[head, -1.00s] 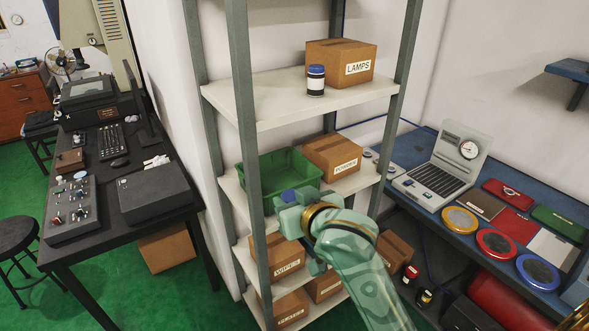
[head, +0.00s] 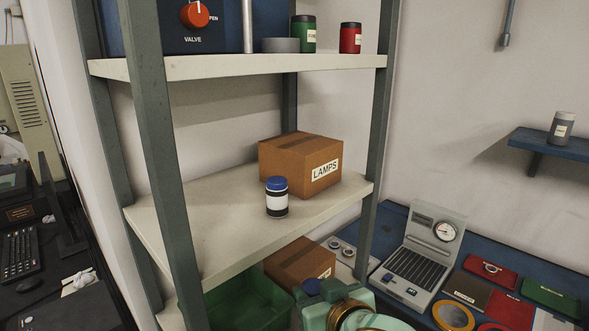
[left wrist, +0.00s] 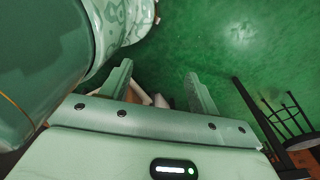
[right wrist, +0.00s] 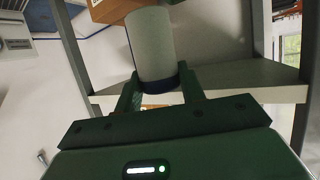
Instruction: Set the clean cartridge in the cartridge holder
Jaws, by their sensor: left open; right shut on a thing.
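My right gripper (right wrist: 160,82) is shut on a pale grey cylinder (right wrist: 152,42) with a dark blue end band, likely the clean cartridge. In the head view, the blue end (head: 311,287) shows beside my right gripper (head: 325,305) at the bottom edge, in front of the shelf rack. A similar blue-capped canister (head: 277,203) with a white label stands upright on the middle shelf. A low grey round piece (head: 281,45) sits on the upper shelf; I cannot tell whether it is the cartridge holder. My left gripper (left wrist: 158,76) is open and empty above the green floor.
A LAMPS box (head: 300,165) stands behind the canister. The upper shelf (head: 220,67) holds a valve panel (head: 205,30), a green jar (head: 303,33) and a red jar (head: 350,38). Rack posts (head: 165,150) stand at the front. A green bin (head: 245,303) is below.

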